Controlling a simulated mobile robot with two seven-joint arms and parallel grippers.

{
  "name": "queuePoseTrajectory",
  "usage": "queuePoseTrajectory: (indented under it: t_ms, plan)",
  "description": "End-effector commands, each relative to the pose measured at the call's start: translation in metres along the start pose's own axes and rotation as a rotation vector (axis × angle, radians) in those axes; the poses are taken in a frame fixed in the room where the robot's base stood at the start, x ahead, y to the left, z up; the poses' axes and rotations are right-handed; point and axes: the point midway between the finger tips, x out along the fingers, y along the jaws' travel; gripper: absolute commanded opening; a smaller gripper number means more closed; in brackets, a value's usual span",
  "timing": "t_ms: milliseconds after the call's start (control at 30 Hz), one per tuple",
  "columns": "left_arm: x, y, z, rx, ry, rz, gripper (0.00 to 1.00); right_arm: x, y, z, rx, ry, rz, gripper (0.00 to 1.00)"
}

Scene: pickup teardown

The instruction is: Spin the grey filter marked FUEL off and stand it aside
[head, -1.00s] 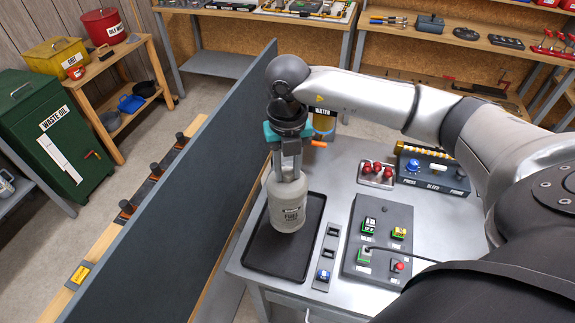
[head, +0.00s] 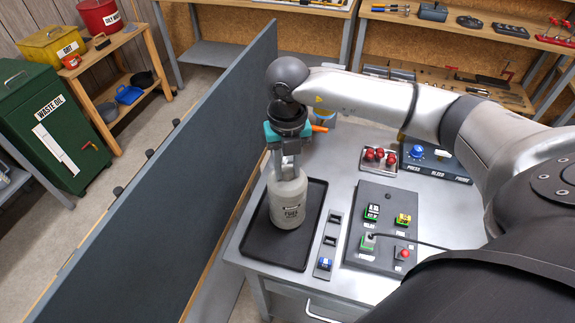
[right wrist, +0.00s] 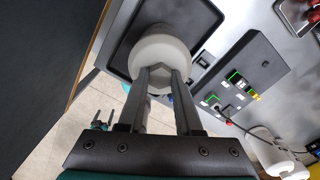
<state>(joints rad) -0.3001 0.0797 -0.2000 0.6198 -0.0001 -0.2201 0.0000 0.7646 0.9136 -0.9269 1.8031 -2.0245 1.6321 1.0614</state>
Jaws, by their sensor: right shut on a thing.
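The grey filter marked FUEL (head: 290,203) is upright over the black tray (head: 272,253) on the grey bench. My right gripper (head: 287,172) holds it from above by its top, with the fingers closed on both sides. I cannot tell whether the filter's bottom touches the tray. The right wrist view shows the pale filter (right wrist: 160,48) between the fingertips of my right gripper (right wrist: 160,80), with the tray (right wrist: 200,18) behind it.
A tall dark panel (head: 170,180) stands close along the tray's left. Right of the tray are a narrow strip with switches (head: 325,262) and a grey button box (head: 383,235) with a cable. Red knobs (head: 379,156) and a dark PRESS/BLEED/PRIME box (head: 432,165) stand behind. The tray's front part is clear.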

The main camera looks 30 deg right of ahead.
Motion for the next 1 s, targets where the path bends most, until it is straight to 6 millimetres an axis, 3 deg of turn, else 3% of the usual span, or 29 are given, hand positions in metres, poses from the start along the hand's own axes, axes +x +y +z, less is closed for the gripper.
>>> queuePoseTrajectory:
  t_ms: [700,733,1000]
  plan:
    - [0.009,0.0,0.001,0.0,-0.001,0.0,0.95,0.01,0.001,0.001,0.0,-0.003,0.002,0.0]
    - [0.009,0.0,0.001,0.0,-0.001,0.0,0.95,0.01,0.001,0.001,0.0,-0.003,0.002,0.34]
    - [0.009,0.0,0.001,0.0,-0.001,0.0,0.95,0.009,0.0,0.0,0.0,-0.001,0.001,0.65]
